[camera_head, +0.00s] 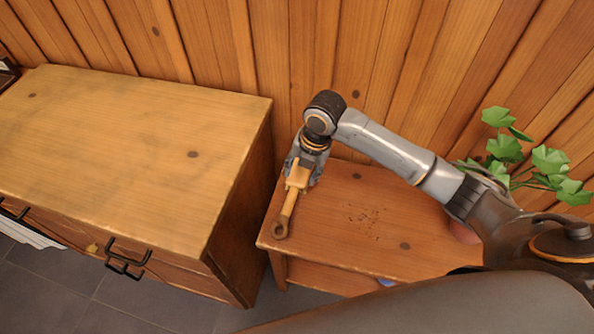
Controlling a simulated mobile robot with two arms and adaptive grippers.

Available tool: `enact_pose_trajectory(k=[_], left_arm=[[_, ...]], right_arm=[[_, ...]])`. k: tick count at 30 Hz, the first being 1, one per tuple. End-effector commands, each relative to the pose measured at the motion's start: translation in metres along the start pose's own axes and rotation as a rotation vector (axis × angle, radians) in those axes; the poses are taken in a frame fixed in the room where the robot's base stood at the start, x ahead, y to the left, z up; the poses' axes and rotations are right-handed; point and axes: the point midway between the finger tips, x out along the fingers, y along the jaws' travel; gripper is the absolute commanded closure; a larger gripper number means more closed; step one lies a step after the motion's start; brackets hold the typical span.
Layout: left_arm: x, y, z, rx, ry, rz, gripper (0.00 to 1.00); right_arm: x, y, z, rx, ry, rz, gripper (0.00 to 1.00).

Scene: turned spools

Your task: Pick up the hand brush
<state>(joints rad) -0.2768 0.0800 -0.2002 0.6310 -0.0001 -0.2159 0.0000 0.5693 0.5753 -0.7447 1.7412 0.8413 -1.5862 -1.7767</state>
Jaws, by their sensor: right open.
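The hand brush (286,215) has a light wooden handle with a rounded end. It lies near the left edge of the small wooden table (330,245), its handle pointing toward the front edge. My right gripper (301,176) is over the far end of the brush, pointing down. It is open; its fingers are close to the brush, and I cannot tell whether they touch it. The brush's far end and any bristles are partly hidden by the gripper. My left gripper is not in view.
A taller wooden cabinet (130,140) with dark handles stands just left of the table. Dark crumbs (366,220) are scattered on the tabletop. A green plant (505,150) is at the right, partly behind my arm. A plank wall (220,40) closes off the back.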

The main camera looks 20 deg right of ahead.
Motion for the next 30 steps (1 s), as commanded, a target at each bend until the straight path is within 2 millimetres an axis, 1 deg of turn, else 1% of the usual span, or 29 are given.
enact_pose_trajectory(k=[1, 3, 6, 8, 10, 15, 18, 21, 24, 30], left_arm=[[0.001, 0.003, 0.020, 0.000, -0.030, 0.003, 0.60], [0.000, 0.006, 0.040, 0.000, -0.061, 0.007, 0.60], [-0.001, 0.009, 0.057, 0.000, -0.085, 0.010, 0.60], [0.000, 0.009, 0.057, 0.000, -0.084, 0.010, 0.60], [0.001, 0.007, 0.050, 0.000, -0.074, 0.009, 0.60], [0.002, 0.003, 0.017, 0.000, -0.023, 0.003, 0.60], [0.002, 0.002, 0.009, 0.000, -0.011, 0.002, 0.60], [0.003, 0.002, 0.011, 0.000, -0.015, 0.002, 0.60], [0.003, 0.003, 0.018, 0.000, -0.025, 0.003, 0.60], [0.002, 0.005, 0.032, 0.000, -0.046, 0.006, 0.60]], right_arm=[[0.013, -0.001, -0.001, 0.004, 0.005, -0.002, 0.50], [0.027, 0.000, -0.001, 0.003, 0.004, -0.002, 0.50], [0.043, 0.000, -0.001, 0.004, 0.001, 0.000, 0.50], [0.051, 0.001, -0.001, 0.004, 0.002, 0.001, 0.50], [0.056, 0.000, -0.001, 0.003, 0.001, 0.001, 0.50], [0.068, 0.001, -0.003, 0.004, 0.001, 0.001, 0.50], [0.083, 0.001, -0.006, 0.004, 0.002, 0.000, 0.50], [0.098, 0.001, -0.007, 0.005, 0.000, 0.001, 0.50], [0.108, 0.000, -0.006, 0.004, -0.001, 0.000, 0.50], [0.111, 0.001, -0.006, 0.003, -0.002, 0.002, 0.50]])
